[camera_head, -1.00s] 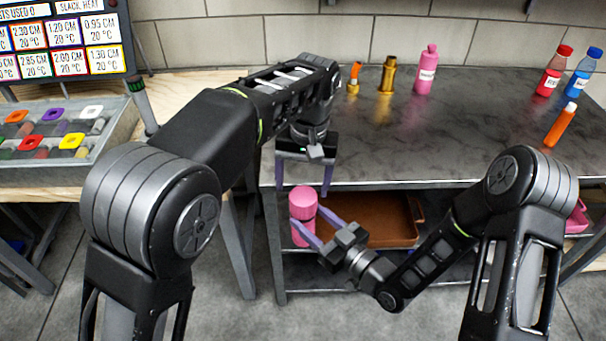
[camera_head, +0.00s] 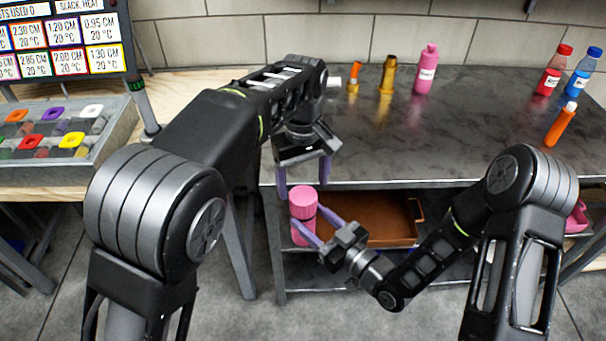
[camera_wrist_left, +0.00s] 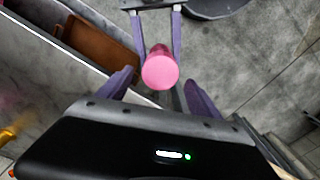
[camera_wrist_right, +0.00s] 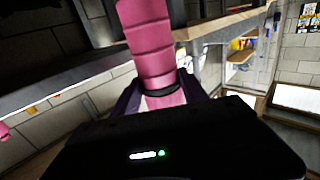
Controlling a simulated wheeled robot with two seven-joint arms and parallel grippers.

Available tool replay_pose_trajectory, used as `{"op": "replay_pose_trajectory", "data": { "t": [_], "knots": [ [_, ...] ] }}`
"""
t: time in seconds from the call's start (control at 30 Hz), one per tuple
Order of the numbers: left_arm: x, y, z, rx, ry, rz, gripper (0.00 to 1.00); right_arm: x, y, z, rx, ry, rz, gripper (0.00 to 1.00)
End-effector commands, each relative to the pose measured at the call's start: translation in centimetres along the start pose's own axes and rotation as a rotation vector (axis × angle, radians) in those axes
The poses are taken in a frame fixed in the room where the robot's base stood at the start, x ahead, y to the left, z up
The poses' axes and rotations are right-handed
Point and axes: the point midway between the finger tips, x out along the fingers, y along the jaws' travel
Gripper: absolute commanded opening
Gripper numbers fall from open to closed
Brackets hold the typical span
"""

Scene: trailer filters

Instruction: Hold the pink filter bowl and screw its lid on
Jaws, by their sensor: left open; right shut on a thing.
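The pink filter bowl (camera_head: 301,233) stands upright in front of the table's left end, held from the right by my right gripper (camera_head: 307,225), which is shut on it. A wider pink top part, which looks like the lid (camera_head: 303,197), sits on the bowl; I cannot tell how tightly. Its round top (camera_wrist_left: 159,73) shows in the left wrist view. My left gripper (camera_head: 303,177) is open and empty, pointing down just above the lid, with its fingers spread to either side. In the right wrist view the pink bowl (camera_wrist_right: 153,48) rises between purple fingers, with a dark band around it.
A brown tray (camera_head: 415,239) lies on the shelf behind the bowl. On the dark tabletop (camera_head: 440,140) stand a pink bottle (camera_head: 426,70), a brass piece (camera_head: 387,76), and red (camera_head: 553,70) and blue (camera_head: 582,74) bottles. A case of coloured parts (camera_head: 80,150) is at left.

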Motion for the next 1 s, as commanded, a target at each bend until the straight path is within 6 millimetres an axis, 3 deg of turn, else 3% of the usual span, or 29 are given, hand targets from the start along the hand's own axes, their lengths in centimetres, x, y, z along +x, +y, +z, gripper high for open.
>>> {"op": "replay_pose_trajectory", "data": {
  "t": [0.43, 0.8, 1.0],
  "knots": [
    [5.8, -0.1, 0.0, 0.0, -0.001, -0.002, 0.74, 0.0, 0.0, -0.1, 0.0, 0.002, 0.0, 0.0],
    [6.2, -0.1, 0.0, 0.0, 0.0, 0.001, 0.73, 0.0, 0.0, -0.1, 0.0, 0.002, 0.0, 0.0],
    [6.2, -0.1, 0.0, 0.001, 0.0, 0.001, 0.57, 0.0, 0.0, -0.1, 0.0, 0.002, 0.0, 0.0]
  ]
}}
